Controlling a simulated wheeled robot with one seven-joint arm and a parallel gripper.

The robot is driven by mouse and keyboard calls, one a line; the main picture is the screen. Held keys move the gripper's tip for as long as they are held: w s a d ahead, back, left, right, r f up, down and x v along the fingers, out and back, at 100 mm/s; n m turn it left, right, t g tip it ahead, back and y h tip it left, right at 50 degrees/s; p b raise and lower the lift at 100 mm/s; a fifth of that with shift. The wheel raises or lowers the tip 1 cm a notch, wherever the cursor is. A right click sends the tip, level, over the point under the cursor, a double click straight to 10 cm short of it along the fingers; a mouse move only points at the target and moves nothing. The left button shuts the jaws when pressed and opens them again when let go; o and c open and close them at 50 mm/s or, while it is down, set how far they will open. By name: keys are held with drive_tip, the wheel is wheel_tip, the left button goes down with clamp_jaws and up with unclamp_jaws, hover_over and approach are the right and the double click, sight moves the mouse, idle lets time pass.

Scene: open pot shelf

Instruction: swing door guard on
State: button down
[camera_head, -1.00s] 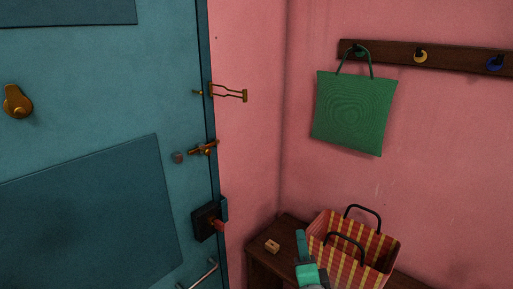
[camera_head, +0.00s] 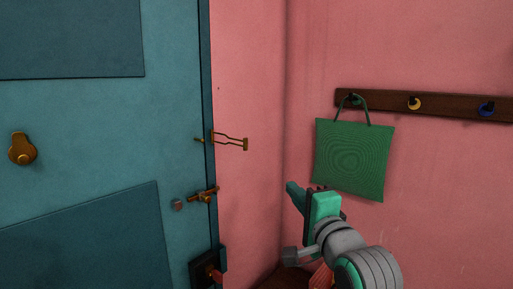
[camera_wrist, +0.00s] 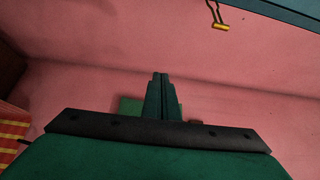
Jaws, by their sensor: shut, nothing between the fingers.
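The door guard is a brass looped bar (camera_head: 230,141) at the door's right edge. It sticks out to the right across the pink wall, clear of the door face. It also shows at the top of the wrist view (camera_wrist: 218,18). A small brass knob (camera_head: 199,140) sits on the teal door (camera_head: 100,110) just left of the bar. My gripper (camera_head: 291,188) is to the right of the guard and lower, apart from it, in front of the pink wall. In the wrist view its fingers (camera_wrist: 160,80) are together with nothing between them.
A brass bolt (camera_head: 203,195) and a dark lock box (camera_head: 208,270) are lower on the door edge. A green bag (camera_head: 354,160) hangs from a hook rail (camera_head: 440,105) at right. A striped basket (camera_wrist: 12,130) is at the wrist view's left. The wall between guard and bag is clear.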

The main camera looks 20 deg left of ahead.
drive_tip(key=s+a+r+g, duration=0.1)
drive_tip(key=s+r, duration=0.2)
drive_tip(key=r, duration=0.6)
drive_tip(key=shift+s+a+r+y, duration=0.25)
drive_tip(key=shift+s+r+y, duration=0.05)
drive_tip(key=shift+s+r, duration=0.1)
drive_tip(key=shift+w, duration=0.1)
drive_tip(key=x, duration=1)
drive_tip(key=shift+s+a, duration=0.55)
drive_tip(key=shift+s, duration=0.35)
drive_tip(key=shift+s+a, duration=0.6)
drive_tip(key=shift+s, duration=0.25)
drive_tip(key=shift+w+f, duration=0.1)
